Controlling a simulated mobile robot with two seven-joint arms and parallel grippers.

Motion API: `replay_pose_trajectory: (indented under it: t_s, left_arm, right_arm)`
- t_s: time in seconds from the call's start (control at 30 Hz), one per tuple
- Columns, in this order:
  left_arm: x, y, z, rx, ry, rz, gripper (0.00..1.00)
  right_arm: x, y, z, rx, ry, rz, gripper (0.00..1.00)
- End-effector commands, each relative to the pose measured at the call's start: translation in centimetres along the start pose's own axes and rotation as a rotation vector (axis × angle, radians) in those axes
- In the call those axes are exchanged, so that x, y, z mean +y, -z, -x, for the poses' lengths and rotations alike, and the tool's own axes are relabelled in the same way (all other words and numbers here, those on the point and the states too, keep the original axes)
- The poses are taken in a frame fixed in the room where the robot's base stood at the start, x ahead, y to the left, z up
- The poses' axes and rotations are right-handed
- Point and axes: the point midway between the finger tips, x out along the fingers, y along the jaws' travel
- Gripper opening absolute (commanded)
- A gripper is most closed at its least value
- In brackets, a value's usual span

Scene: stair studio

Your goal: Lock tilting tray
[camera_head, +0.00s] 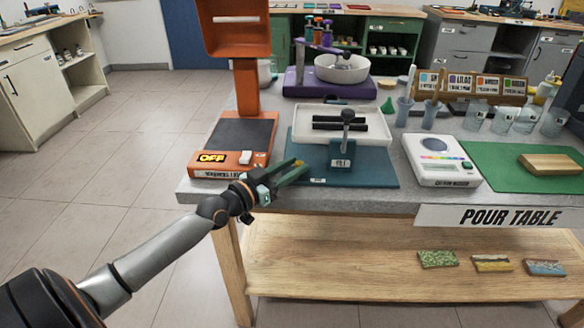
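The tilting tray (375,126) is a shallow white tray on a teal base (378,176) on the pour table. Two dark bars lie across it, and it looks about level. A grey post with a dark round knob (347,116) stands at its front, above a small teal block with a white label (341,163). My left gripper (302,167) is at the front left corner of the teal base, left of the labelled block and apart from the knob. Its green fingers look parted with nothing between them. My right gripper is not in view.
An orange machine (240,110) reading OFF stands close on the left. A white scale (441,158) and a green mat (510,166) are on the right. A purple stand with a bowl (342,69) is behind. Cups and jars stand at back right. Open floor lies left.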

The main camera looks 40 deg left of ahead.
Motion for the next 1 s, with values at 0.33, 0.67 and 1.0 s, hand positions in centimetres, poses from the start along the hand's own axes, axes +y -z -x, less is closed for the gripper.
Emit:
replay_pose_trajectory:
  t_s: [0.33,0.67,1.0]
  left_arm:
    - [0.0,0.0,0.0,0.0,0.0,0.0,0.23]
    - [0.0,0.0,0.0,0.0,0.0,-0.001,0.0]
    - [-0.2,0.5,0.0,0.001,0.022,0.003,0.0]
  right_arm:
    - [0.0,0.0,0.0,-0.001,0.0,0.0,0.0]
    - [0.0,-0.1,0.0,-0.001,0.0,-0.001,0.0]
    - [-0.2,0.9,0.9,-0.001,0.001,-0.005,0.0]
